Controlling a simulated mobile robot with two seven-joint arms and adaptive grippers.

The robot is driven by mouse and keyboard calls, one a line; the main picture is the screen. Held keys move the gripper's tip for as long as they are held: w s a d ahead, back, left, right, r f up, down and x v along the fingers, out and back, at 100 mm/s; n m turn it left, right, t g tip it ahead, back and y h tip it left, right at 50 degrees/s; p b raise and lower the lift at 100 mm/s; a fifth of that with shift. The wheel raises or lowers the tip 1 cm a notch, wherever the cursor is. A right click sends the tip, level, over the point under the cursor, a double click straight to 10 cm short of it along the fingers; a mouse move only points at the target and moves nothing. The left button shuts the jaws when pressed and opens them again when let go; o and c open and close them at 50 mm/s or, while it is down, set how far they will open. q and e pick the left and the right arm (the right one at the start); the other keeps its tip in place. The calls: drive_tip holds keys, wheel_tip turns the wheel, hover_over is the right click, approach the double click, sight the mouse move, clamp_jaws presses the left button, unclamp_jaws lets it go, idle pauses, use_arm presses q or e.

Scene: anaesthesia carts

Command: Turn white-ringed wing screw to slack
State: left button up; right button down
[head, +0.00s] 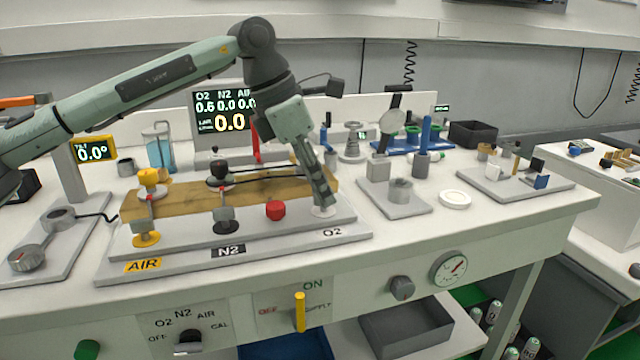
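My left gripper (325,198) reaches down from the upper left, its fingertips at the white ring (322,212) by the O2 label (332,232). The fingers hide the wing screw that belongs to this ring, so its angle cannot be seen. The fingers look close together, but I cannot tell whether they are shut on the screw. The wing screw with the yellow ring (146,239) stands by the AIR label, and the one with the black ring (228,226) by the N2 label. My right gripper is not in view.
A wooden block (180,200) lies along the stepped grey plate, with a red knob (276,210) in front. A display (222,112) stands behind. A grey stand (378,170) and a white disc (455,199) are to the right. The cart top's right front is clear.

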use_arm(q)
drive_tip(key=shift+d+f, duration=0.1)
drive_tip(key=shift+f, duration=0.15)
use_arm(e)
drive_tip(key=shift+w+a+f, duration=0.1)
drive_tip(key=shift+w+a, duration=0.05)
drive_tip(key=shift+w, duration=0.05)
use_arm(q)
clamp_jaws()
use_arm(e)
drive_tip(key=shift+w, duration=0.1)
